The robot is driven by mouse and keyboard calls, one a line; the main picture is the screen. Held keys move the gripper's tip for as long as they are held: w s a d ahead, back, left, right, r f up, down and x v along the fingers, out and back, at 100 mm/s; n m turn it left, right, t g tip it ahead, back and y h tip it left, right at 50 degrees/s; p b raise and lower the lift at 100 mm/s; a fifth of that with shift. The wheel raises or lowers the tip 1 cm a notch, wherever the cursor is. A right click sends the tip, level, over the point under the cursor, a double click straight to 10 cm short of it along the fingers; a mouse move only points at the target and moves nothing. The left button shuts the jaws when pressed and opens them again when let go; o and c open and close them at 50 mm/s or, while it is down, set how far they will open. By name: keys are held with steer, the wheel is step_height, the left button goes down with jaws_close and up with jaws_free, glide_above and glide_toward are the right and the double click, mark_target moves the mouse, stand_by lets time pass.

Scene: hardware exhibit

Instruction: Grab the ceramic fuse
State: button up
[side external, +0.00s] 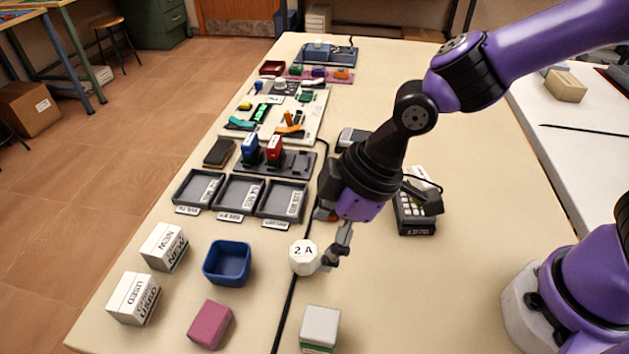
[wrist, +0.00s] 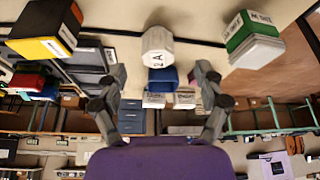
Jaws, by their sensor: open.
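A white, many-sided block marked "2 A" (side external: 304,257), which looks like the ceramic fuse, stands on the table beside my gripper. My gripper (side external: 333,236) is open and tilted low over the table, with its fingers close to the fuse's right side. In the wrist view the fuse (wrist: 158,46) lies ahead of the fingertips, roughly centred between them, with nothing between the fingers. My open gripper (wrist: 160,72) shows both fingers there. I cannot tell from the side view whether a finger touches the fuse.
A blue bin (side external: 228,263), white NEW (side external: 165,247) and USED (side external: 134,298) boxes, a pink block (side external: 210,324) and a grey-topped box (side external: 320,327) stand nearby. A black cable (side external: 286,311) runs past the fuse. Dark trays (side external: 239,195) and a keypad device (side external: 415,212) lie farther back.

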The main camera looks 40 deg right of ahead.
mark_target(307, 250)
steer(key=shift+w+a+x, duration=0.1)
steer(key=shift+w+x, duration=0.05)
steer(key=shift+x, duration=1.45)
steer(key=shift+w+a+x, duration=0.1)
steer(key=shift+a+x, duration=0.05)
steer(key=shift+x, duration=1.4)
steer(key=shift+r, duration=0.15)
steer(key=c, duration=1.2)
